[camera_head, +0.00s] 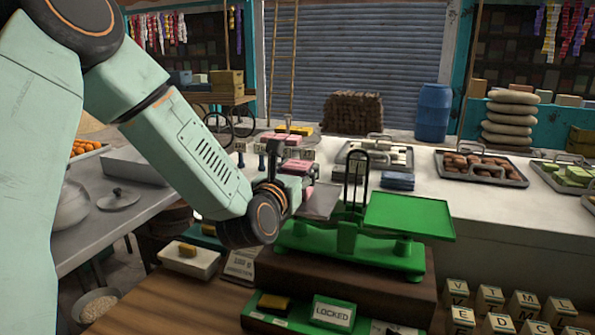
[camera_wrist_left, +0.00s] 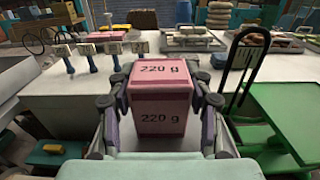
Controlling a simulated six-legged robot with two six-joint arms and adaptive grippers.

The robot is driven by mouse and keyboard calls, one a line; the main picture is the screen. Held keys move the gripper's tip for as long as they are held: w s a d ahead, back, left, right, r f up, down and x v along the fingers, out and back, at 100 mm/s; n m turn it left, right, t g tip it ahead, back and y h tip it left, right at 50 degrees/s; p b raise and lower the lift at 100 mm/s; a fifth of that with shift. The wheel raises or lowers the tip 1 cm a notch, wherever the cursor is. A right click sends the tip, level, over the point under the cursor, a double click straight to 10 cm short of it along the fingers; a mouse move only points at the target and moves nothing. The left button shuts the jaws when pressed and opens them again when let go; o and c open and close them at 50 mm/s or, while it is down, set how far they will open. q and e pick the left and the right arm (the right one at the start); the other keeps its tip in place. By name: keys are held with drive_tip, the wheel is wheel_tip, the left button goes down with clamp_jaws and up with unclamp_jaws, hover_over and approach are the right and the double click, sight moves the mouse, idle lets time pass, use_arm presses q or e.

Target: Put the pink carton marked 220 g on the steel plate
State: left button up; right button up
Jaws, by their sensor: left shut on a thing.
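The pink carton marked 220 g (camera_wrist_left: 162,103) is between the fingers of my left gripper (camera_wrist_left: 160,112), upright with its label on the top and near faces. My left gripper (camera_head: 298,183) is shut on it in the head view, where the arm and fingers hide most of the carton. The grey steel plate (camera_head: 322,203) is on the left side of the green balance scale (camera_head: 347,237), just right of and close to the gripper. Whether the carton touches the plate cannot be told. My right gripper is not in view.
The scale's green pan (camera_head: 410,215) is on the right, with a dark upright loop (camera_head: 357,172) between the plates. A sign reading LOCKED (camera_head: 333,312) stands below. Lettered blocks (camera_head: 490,297) are at lower right. Trays (camera_head: 480,168) line the white counter behind.

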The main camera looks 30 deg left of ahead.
use_arm(q)
drive_tip(key=shift+w+d+f, duration=0.1)
drive_tip(key=shift+w+f, duration=0.1)
drive_tip(key=shift+w, duration=0.05)
drive_tip(key=o, duration=1.1)
drive_tip(key=shift+o, duration=1.1)
drive_tip(key=shift+s, duration=0.2)
drive_tip(key=shift+w, duration=0.1)
